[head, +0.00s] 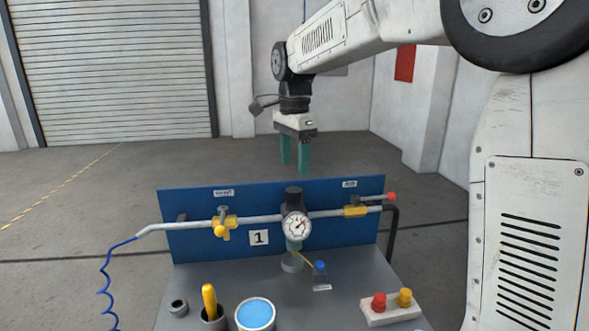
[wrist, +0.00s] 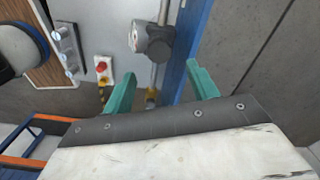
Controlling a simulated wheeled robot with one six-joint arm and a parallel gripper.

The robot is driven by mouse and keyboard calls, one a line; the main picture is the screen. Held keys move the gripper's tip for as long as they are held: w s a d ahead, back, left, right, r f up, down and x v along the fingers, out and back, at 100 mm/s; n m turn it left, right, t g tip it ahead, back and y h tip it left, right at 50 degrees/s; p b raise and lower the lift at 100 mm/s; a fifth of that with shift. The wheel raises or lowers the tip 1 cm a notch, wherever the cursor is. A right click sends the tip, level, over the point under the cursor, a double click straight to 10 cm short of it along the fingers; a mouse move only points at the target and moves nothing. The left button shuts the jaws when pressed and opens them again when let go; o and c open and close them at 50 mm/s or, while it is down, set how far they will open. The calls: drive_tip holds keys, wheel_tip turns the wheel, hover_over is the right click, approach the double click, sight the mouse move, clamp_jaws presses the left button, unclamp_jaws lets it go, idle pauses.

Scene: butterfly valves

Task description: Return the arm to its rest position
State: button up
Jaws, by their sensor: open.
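My gripper (head: 295,158) hangs from my white arm with its green fingers pointing down. It is above the back panel of the valve bench, apart from everything. In the wrist view its two green fingers (wrist: 160,90) are spread with nothing held between them. Below it in the head view, a grey pipe (head: 270,216) runs along the blue panel (head: 330,195). The pipe carries a round white gauge (head: 297,226), a yellow-handled valve (head: 222,225) at left and a yellow fitting (head: 355,211) at right. The gauge's dark housing also shows in the wrist view (wrist: 157,45).
The grey bench top (head: 230,280) holds a blue-filled cup (head: 255,314), a dark cup with a yellow handle (head: 209,302), and a block with red and yellow buttons (head: 391,308). A coiled blue hose (head: 107,280) hangs at left. The floor behind the bench is clear.

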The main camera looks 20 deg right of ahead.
idle(0.5)
drive_tip(key=shift+n, duration=0.6)
drive_tip(key=s+d+f+n, duration=0.1)
drive_tip(key=s+n, duration=0.4)
drive_tip(key=s, duration=0.6)
drive_tip(key=s+d+f+n+t, duration=0.1)
drive_tip(key=s+f+n, duration=0.3)
drive_tip(key=s, duration=0.7)
drive_tip(key=s+d+f+n, duration=0.1)
drive_tip(key=s+f+n, duration=0.2)
drive_tip(key=s, duration=0.9)
drive_tip(key=n, duration=0.2)
drive_tip(key=shift+n, duration=0.3)
drive_tip(key=shift+f, duration=0.1)
